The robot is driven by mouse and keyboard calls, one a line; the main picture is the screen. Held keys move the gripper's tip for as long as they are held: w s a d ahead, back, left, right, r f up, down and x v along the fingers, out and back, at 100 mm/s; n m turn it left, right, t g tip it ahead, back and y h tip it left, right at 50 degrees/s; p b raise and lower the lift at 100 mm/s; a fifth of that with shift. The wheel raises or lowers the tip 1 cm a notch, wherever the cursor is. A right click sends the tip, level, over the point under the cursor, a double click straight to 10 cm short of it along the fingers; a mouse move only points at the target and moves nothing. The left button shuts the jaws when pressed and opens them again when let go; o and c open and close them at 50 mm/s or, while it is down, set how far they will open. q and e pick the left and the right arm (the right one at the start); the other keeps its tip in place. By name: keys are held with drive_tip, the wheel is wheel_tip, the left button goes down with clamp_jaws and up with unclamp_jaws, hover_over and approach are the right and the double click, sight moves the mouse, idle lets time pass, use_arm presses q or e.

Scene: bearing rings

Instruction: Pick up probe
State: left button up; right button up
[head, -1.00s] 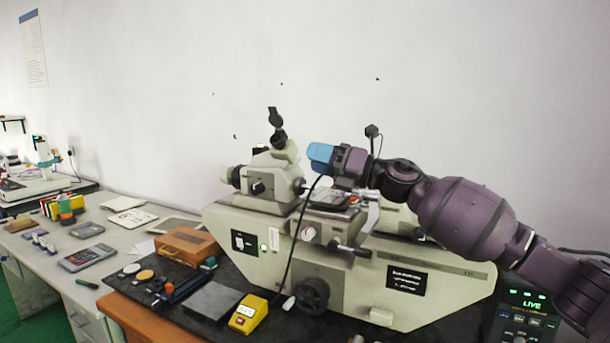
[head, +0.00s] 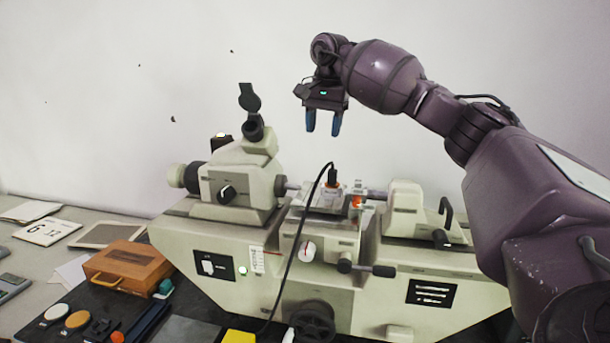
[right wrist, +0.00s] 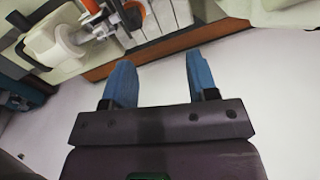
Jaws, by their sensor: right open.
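What looks like the probe (head: 333,177) is a small black upright piece with a black cable, standing at a clear block (head: 327,194) on the carriage of the cream measuring machine (head: 350,275). My right gripper (head: 323,132) hangs above it in the head view, its blue fingers pointing down, open and empty. In the right wrist view the gripper (right wrist: 160,62) also shows open, with nothing between its fingers. Parts of the machine (right wrist: 60,45) show at the top there; I cannot tell the probe for certain in that view. My left gripper is not in view.
A black lever (head: 446,214) and a headstock with a black eyepiece (head: 250,100) rise from the machine. The black cable (head: 293,255) hangs down its front. A wooden box (head: 128,262) stands at the left. The space above the carriage is clear.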

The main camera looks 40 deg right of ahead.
drive_tip(key=s+n+g, duration=0.1)
drive_tip(key=s+n, duration=0.1)
drive_tip(key=s, duration=0.2)
hover_over(332, 170)
wheel_tip(332, 170, down, 4)
drive_tip(key=shift+s, duration=0.1)
drive_tip(key=shift+f, duration=1.2)
wheel_tip(332, 170, down, 3)
drive_tip(key=shift+f+p, duration=0.1)
drive_tip(key=shift+p, duration=0.25)
drive_tip(key=shift+f, duration=0.45)
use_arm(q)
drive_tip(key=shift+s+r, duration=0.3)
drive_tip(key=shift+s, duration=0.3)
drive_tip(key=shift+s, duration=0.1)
